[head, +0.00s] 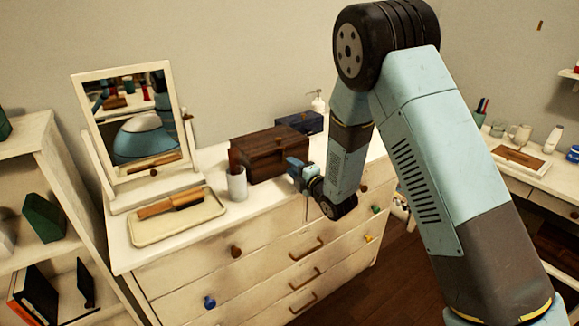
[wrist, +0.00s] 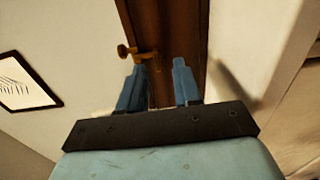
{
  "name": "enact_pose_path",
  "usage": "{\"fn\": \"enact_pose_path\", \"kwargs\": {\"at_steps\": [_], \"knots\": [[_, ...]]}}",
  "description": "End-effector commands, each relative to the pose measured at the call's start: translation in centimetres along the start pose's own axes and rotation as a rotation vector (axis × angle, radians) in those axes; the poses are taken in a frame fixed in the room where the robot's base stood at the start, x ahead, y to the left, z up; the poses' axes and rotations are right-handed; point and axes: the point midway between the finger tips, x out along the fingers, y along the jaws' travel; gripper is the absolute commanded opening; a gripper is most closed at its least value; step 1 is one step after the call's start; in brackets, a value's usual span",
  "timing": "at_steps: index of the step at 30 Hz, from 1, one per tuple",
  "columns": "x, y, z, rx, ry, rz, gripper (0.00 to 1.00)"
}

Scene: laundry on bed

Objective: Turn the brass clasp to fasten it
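A dark wooden box (head: 262,158) stands on top of the white dresser, and its lid looks shut. My gripper (head: 293,167) is at the box's right end in the head view, its fingers pointing left; I cannot tell whether they touch it. In the wrist view my gripper (wrist: 160,70) has two blue fingers apart, with nothing seen held between them. A brass turning piece (wrist: 128,50), likely the clasp, shows by the left fingertip at the edge of a dark wooden band (wrist: 168,22). Contact with it cannot be told. No clasp can be made out in the head view.
Further left are a tray (head: 150,235) with a wooden brush and a tilted mirror (head: 135,120). A dark blue box (head: 300,122) and a pump bottle (head: 318,102) stand behind.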

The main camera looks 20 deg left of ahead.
Motion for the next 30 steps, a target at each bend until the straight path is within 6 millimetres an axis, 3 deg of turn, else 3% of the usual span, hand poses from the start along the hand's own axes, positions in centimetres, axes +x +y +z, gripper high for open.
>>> {"fn": "enact_pose_path", "kwargs": {"at_steps": [9, 15, 21, 30], "knots": [[-6.4, -0.1, 0.1, 0.001, -0.001, -0.004, 0.33], [-9.6, -0.1, 0.1, 0.002, 0.000, -0.003, 0.33], [-11.2, -0.2, 0.1, 0.001, 0.001, -0.003, 0.33], [-11.4, -0.2, 0.0, 0.001, 0.001, -0.002, 0.33]]}}
